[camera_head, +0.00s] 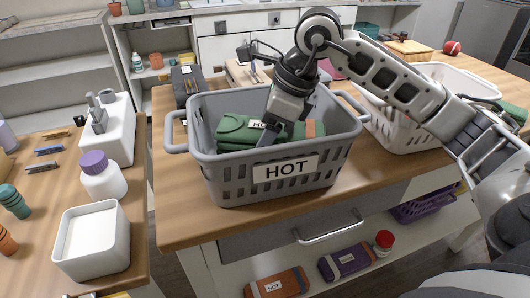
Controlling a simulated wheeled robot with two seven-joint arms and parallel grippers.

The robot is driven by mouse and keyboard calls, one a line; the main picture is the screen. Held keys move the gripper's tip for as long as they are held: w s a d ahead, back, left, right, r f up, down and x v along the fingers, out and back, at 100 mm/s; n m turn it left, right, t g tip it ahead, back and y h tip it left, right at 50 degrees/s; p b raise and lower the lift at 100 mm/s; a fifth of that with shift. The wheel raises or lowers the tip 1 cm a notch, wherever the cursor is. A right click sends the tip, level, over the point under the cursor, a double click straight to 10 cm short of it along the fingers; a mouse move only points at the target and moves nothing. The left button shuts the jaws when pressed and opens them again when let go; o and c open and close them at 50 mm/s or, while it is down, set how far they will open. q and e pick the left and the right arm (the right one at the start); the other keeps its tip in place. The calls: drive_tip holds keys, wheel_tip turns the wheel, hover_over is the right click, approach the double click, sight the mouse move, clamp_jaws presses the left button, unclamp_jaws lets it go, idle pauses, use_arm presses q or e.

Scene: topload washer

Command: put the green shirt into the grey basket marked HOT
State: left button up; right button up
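The grey basket (204,165) with a white HOT label (285,169) on its front stands upright on the wooden table. Inside it lies a folded green shirt (235,130) with a small HOT tag. My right gripper (276,135) comes from the right and points down into the basket, with its fingers at the green shirt. The gap between the fingers is not clear, so I cannot tell whether it grips the shirt. An orange patch (310,128) shows beside the gripper in the basket. My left gripper is not in view.
A white basket (396,128) stands right of the grey one. A white square bin (92,240) and a purple-capped bottle (101,176) are on the left table. Orange (277,284) and purple (346,261) folded items lie on the shelf below. Bare table lies before the grey basket.

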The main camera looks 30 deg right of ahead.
wheel_tip(320, 180, down, 4)
drive_tip(key=shift+r, duration=0.1)
drive_tip(key=shift+w, duration=0.1)
drive_tip(key=shift+f, duration=0.25)
drive_tip(key=o, duration=1.1)
drive_tip(key=shift+c, duration=0.2)
drive_tip(key=shift+r, duration=0.25)
drive_tip(key=v, duration=1.1)
drive_tip(key=shift+d+r, duration=0.15)
drive_tip(key=shift+r, duration=0.15)
